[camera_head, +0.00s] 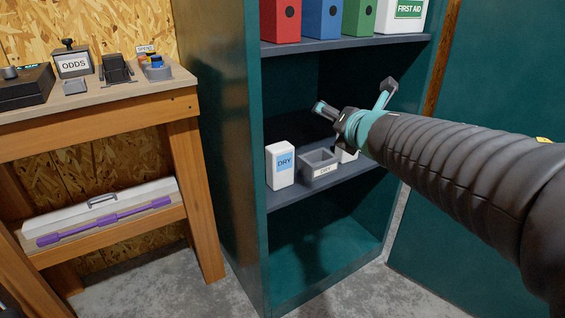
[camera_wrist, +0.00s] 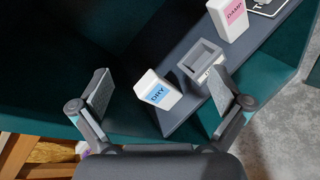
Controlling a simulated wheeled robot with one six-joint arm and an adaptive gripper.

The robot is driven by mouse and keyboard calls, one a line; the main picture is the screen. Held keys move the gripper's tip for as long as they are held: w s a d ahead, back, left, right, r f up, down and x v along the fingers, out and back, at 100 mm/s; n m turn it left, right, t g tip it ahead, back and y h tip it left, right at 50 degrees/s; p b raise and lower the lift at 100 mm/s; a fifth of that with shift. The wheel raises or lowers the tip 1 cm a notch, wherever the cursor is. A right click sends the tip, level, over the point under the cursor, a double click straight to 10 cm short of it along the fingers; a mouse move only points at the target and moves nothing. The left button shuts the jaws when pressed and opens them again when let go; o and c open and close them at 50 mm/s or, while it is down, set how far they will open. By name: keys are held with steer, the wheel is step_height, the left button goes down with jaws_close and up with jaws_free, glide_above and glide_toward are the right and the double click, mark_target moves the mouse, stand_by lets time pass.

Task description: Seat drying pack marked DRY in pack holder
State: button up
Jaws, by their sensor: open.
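The drying pack marked DRY (camera_head: 282,167), a white upright pack with a blue label, stands at the left front of the cabinet's middle shelf. It also shows in the wrist view (camera_wrist: 157,90), between and beyond my fingers. The pack holder (camera_head: 319,170), a grey open box with a small front label, sits just right of it. In the wrist view the holder (camera_wrist: 203,61) looks empty. My gripper (camera_head: 354,101) is open, above the shelf and apart from both. In the wrist view its two fingers (camera_wrist: 164,96) are spread with nothing gripped.
A white pack with a pink label reading DAMP (camera_wrist: 231,18) stands on the far side of the holder. The upper shelf (camera_head: 340,43) with binders lies above my gripper. The cabinet's left wall (camera_head: 220,150) stands beside the DRY pack. A wooden bench (camera_head: 100,108) is at left.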

mark_target(285, 149)
steer(key=w+a+f+n+g+y+b, duration=0.1)
steer(key=w+a+f+n, duration=0.1)
steer(key=a+f+n, duration=0.1)
steer(key=w+a+f+n+g+y+b, duration=0.1)
steer(key=w+a+f+n, duration=0.2)
steer(key=a+f+n, duration=0.1)
steer(key=w+a+f+n+g+y+b, duration=0.1)
steer(key=w+a+f+n+g, duration=0.1)
steer(key=a+f+n, duration=0.2)
steer(key=shift+w+a+f+y, duration=0.1)
steer(key=shift+w+a+y, duration=0.05)
steer(key=shift+w+y, duration=0.15)
steer(key=x, duration=0.2)
steer(key=b+x, duration=0.1)
steer(key=x, duration=0.1)
steer(key=shift+a+f, duration=0.25)
steer(key=shift+f, duration=0.15)
steer(key=shift+w+a, duration=0.2)
steer(key=shift+w, duration=0.05)
steer(key=shift+f, duration=0.1)
steer(key=c, duration=1.3)
